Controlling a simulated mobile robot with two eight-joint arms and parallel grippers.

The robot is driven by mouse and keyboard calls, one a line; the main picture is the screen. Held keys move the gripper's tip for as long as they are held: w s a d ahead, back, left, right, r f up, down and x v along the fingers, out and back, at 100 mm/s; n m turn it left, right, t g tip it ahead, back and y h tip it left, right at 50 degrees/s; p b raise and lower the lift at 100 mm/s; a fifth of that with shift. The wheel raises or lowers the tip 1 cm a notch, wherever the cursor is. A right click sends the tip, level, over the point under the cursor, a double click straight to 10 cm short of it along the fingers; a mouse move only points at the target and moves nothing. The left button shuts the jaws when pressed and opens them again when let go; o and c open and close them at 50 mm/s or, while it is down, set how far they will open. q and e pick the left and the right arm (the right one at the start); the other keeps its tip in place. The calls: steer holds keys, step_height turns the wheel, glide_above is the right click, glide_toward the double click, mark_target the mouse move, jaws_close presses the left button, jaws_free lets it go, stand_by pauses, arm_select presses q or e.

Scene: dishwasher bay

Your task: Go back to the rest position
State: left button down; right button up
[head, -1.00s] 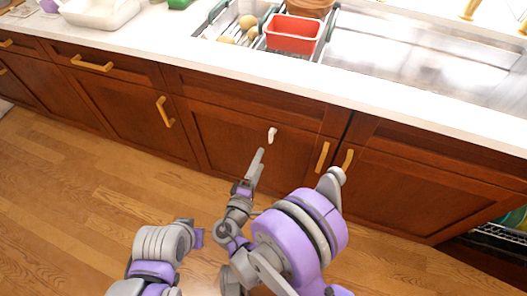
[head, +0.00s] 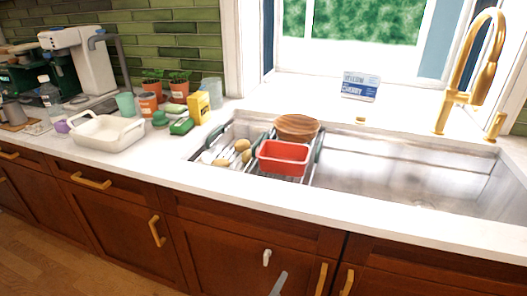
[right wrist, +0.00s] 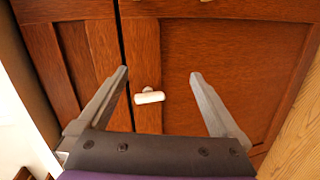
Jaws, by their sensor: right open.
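My right gripper (right wrist: 159,72) is open in the right wrist view, with its two grey fingers apart and nothing between them. It points at the brown wooden cabinet doors (right wrist: 225,70). A small white knob or hook (right wrist: 149,97) on the cabinet shows between the fingers in the picture; I cannot tell the distance. In the head view one grey finger (head: 279,284), apparently of my right gripper, shows at the bottom edge, below the same white knob (head: 266,257). My left gripper is not in view.
The white counter (head: 160,167) runs above the cabinets with brass handles (head: 157,231). A sink (head: 410,180) holds a rack with a red container (head: 284,157) and a brown bowl (head: 297,127). A white dish (head: 107,135) stands on the left. Wooden floor (head: 60,265) is free.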

steer(key=s+d+m+g+y, duration=0.1)
steer(key=s+d+m+g, duration=0.7)
steer(key=d, duration=0.6)
steer(key=s+r+m+g+y, duration=0.15)
steer(key=s+m+y, duration=0.3)
steer(key=s, duration=0.95)
arm_select(q)
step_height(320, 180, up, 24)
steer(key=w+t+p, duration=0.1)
steer(key=p, duration=2)
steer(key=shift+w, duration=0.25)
arm_select(e)
step_height(320, 180, up, 24)
steer(key=w+t, duration=0.1)
steer(key=w, duration=0.1)
steer(key=shift+r+n+y, duration=0.15)
steer(key=shift+n+y, duration=0.2)
steer(key=shift+y, duration=0.1)
